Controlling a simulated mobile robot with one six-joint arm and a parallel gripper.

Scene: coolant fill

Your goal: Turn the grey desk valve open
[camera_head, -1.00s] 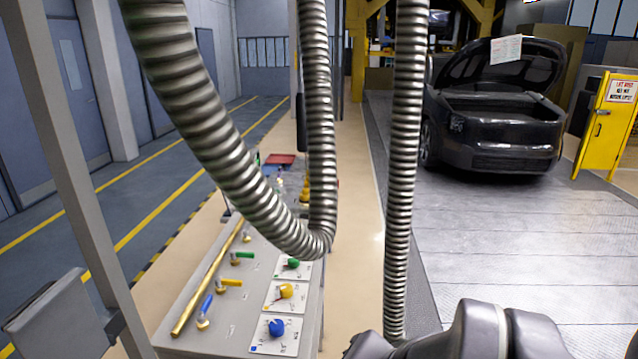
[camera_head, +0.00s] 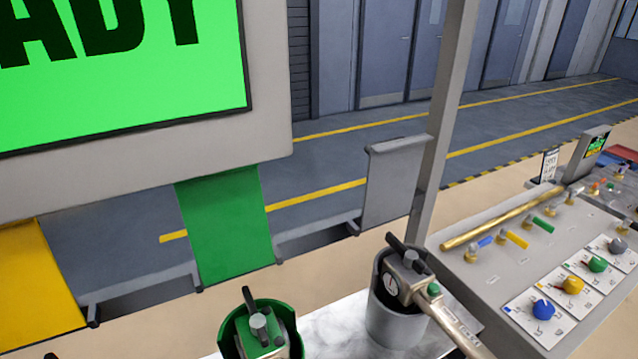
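The desk (camera_head: 463,267) stands at the right. A brass pipe (camera_head: 500,222) runs along it, with blue (camera_head: 485,242), yellow (camera_head: 517,240) and green (camera_head: 543,224) lever valves in front. A further valve (camera_head: 572,194) near the pipe's far end looks grey; its handle position is too small to tell. Nearer the desk's front edge is a row of knobs on white plates: blue (camera_head: 543,308), yellow (camera_head: 573,284), green (camera_head: 597,264) and grey (camera_head: 618,245). My gripper is not in view, so its place relative to the valves cannot be told.
A grey holder (camera_head: 392,318) with a nozzle (camera_head: 415,283) stands left of the desk, and a green holder (camera_head: 297,325) further left. A large green screen (camera_head: 120,70) fills the upper left. A grey post (camera_head: 447,110) rises behind the desk. A small display (camera_head: 592,150) stands on the desk.

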